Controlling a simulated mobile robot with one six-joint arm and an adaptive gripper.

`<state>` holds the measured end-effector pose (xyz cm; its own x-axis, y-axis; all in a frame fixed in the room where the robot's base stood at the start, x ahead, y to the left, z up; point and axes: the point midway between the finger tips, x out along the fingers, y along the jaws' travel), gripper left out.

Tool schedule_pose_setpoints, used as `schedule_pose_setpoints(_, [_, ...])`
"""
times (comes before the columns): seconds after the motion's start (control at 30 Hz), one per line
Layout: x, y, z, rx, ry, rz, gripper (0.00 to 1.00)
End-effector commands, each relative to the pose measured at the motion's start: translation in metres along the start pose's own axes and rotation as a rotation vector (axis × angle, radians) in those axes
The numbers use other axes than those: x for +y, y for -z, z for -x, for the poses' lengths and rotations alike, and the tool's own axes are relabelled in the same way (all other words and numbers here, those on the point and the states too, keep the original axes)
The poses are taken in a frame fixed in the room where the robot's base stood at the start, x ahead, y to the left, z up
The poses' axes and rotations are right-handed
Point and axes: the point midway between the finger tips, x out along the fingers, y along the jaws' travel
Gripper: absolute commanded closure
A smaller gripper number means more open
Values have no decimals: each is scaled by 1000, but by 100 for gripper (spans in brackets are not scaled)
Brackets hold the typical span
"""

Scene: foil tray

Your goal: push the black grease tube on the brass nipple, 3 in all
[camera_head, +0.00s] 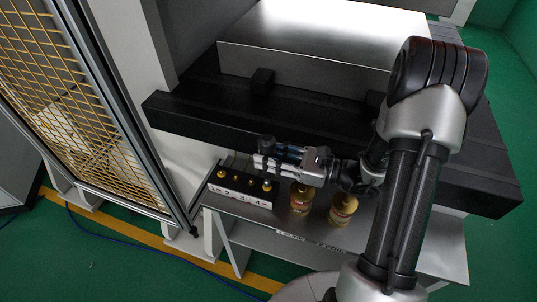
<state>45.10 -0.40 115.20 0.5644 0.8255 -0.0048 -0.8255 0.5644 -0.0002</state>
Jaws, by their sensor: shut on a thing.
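My gripper (268,160) is at the middle of the view, reaching left from my arm, above a black block. It is shut on a dark upright piece, seemingly the black grease tube (267,142), whose top shows above the fingers. Its lower end is hidden by the fingers. The black block (240,191) has a white strip numbered 1 to 4 along its front. Small brass nipples stand on it: one by number 1 (221,174), one by number 2 (236,180) and others to the right. The gripper is above the right part; I cannot tell whether the tube touches a nipple.
Behind is a thick black beam (200,122) with a large metal slab (310,45). A yellow mesh guard (85,110) stands at left.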

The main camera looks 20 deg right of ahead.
Motion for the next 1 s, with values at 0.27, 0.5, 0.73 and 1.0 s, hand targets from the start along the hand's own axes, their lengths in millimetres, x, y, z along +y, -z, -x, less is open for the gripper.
schedule_pose_setpoints(0.27, [0,-20,0,2,0,-1,97])
schedule_pose_setpoints(0.5, [0,-37,0,0,0,0,97])
schedule_pose_setpoints(0.73, [0,-50,0,-1,0,0,97])
schedule_pose_setpoints(1.0, [0,-49,0,-1,0,0,97])
